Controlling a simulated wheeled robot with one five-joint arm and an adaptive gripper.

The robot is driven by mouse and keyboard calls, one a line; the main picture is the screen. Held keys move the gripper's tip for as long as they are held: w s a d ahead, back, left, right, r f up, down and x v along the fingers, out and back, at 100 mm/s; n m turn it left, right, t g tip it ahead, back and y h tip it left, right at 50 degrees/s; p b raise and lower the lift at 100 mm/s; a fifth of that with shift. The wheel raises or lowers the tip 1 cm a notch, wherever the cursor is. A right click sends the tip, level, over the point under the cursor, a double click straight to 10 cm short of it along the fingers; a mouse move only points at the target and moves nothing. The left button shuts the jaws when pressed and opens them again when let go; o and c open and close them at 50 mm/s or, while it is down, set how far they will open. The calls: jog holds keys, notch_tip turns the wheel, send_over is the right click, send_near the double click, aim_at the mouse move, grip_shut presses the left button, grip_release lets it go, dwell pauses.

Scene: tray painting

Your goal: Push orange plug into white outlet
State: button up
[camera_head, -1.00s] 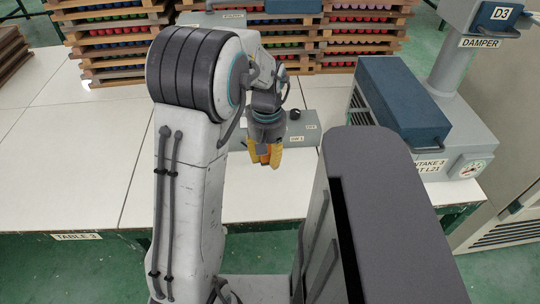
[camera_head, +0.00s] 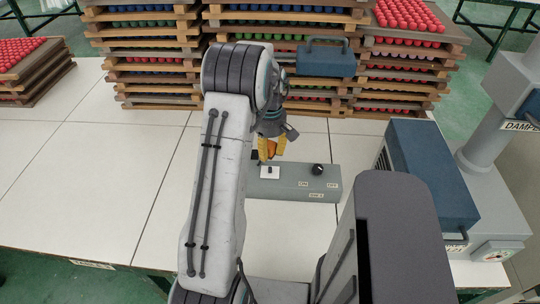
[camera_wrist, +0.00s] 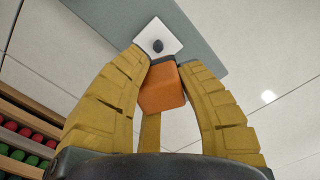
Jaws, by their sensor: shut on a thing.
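My gripper (camera_head: 272,154) has yellow fingers shut on the orange plug (camera_head: 271,147). In the wrist view, the orange plug (camera_wrist: 161,90) sits between the fingers (camera_wrist: 162,60) as a blocky body with a dark front end. The white outlet (camera_head: 270,172) is a small square plate with a dark spot on the grey box (camera_head: 292,183). In the wrist view, the outlet (camera_wrist: 171,36) is just beyond the plug, whose front overlaps the plate's lower edge. The dark spot stays visible. I cannot tell whether plug and plate touch.
A black knob (camera_head: 318,169) stands on the grey box, right of the outlet. Stacked wooden trays with coloured pieces (camera_head: 150,60) line the back. A blue-topped machine (camera_head: 428,165) stands at the right. The white tabletop (camera_head: 95,170) is clear at the left.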

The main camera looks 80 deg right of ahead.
aim_at(270, 168)
jog(key=shift+d+n, duration=0.1)
jog(key=shift+n, duration=0.6)
jog(key=shift+r+n, duration=0.1)
jog(key=shift+n, duration=1.6)
jog(key=shift+f+b, duration=1.95)
jog(key=shift+f, duration=0.8)
jog(key=shift+f+b, duration=0.95)
jog(key=shift+f, duration=0.25)
jog(key=o, duration=1.6)
jog(key=shift+o, duration=0.2)
jog(key=shift+r, duration=0.15)
